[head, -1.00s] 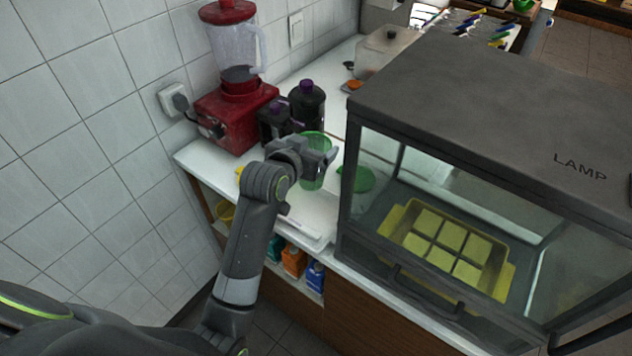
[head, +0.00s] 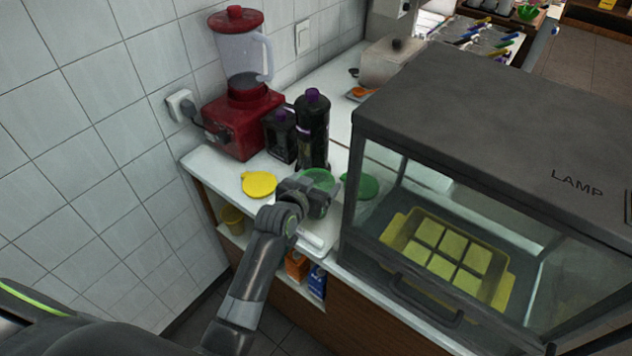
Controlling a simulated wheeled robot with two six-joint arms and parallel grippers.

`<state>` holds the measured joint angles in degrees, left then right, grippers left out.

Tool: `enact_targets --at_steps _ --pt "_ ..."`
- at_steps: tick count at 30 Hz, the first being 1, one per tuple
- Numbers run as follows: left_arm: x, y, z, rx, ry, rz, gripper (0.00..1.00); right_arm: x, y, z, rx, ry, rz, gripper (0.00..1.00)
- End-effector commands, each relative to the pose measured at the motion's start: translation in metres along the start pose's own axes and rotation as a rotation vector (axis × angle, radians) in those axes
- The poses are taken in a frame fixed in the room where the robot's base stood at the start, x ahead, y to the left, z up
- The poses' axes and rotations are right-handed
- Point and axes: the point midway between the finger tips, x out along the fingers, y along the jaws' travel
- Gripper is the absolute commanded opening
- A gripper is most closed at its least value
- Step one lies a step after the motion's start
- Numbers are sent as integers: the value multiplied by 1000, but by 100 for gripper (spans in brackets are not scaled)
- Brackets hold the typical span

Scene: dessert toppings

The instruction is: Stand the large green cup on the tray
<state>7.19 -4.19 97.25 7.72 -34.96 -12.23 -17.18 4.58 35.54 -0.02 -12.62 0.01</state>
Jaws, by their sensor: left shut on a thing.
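The large green cup (head: 316,178) is a translucent green cup, and its rim shows just behind my left gripper. My left gripper (head: 322,200) is shut on the cup, low over the white tray. The gripper hides most of the cup's body, so I cannot tell whether its base touches the tray. The white tray (head: 312,240) lies on the counter at its front edge, partly covered by my arm. My right gripper does not show.
A yellow lid (head: 259,184) lies left of the gripper, and a green lid (head: 362,186) lies to the right beside the glass warmer (head: 470,110). Dark bottles (head: 313,130) stand close behind the cup. A red blender (head: 240,115) stands at the back left.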

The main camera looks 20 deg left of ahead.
Motion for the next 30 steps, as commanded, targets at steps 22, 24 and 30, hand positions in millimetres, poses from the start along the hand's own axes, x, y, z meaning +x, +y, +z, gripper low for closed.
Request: enact_targets --at_steps 22,24,30 --pt "-5 0 0 0 0 0 100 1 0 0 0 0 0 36" --pt "-12 0 0 0 0 0 100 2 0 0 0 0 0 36" --pt "-41 0 1 -1 0 0 100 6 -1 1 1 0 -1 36"
